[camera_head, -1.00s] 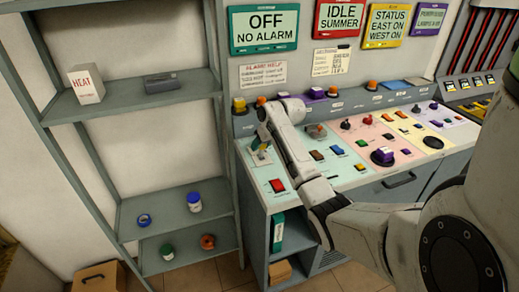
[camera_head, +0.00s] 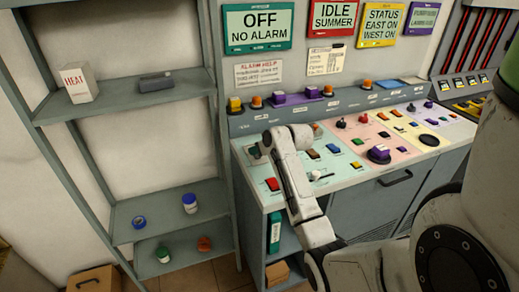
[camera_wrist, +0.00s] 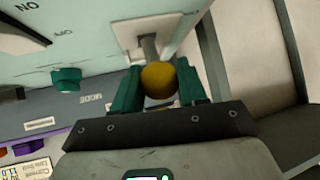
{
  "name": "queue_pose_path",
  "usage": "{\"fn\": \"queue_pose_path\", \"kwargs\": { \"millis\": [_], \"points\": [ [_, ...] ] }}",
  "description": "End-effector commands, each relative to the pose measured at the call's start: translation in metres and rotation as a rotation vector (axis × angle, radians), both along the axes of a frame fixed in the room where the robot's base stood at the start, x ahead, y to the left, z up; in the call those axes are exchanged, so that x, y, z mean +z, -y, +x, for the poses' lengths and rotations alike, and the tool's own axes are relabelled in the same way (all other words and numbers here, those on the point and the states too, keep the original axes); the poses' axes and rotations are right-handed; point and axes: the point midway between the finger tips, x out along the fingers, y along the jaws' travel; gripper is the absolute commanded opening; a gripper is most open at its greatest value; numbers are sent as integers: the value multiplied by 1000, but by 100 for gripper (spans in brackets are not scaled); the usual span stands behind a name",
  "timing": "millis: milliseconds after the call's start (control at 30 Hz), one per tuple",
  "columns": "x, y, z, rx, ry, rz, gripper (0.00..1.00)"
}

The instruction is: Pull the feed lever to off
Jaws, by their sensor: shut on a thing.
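The feed lever has a yellow ball knob (camera_wrist: 160,80) on a grey stem, which rises from a pale slotted plate (camera_wrist: 150,30) in the wrist view. My gripper (camera_wrist: 158,88) has its two green fingers closed on either side of the knob. In the head view my gripper (camera_head: 258,152) is at the left end of the console, mostly hidden by my own arm. The lever is hidden there too. A green display sign (camera_head: 258,25) above reads "OFF NO ALARM".
The console (camera_head: 345,178) carries several buttons and knobs, with a red button (camera_head: 272,184) near my arm. A grey shelf (camera_head: 170,93) stands close on the left. In the wrist view a teal knob (camera_wrist: 66,78) lies left of the lever.

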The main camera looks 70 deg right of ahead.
Motion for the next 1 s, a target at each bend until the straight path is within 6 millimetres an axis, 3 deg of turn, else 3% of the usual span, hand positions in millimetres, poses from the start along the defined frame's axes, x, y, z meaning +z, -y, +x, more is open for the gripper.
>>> {"fn": "queue_pose_path", "kwargs": {
  "millis": [133, 167, 367, 733, 1000],
  "points": [
    [2, 1, 0, -1, 3, -3, 0],
    [2, 1, 0, -1, 3, -3, 45],
    [1, 1, 0, -1, 1, -2, 64],
    [3, -2, -3, -1, 1, 0, 66],
    [29, -18, -31, -2, 3, -2, 66]
  ]
}}
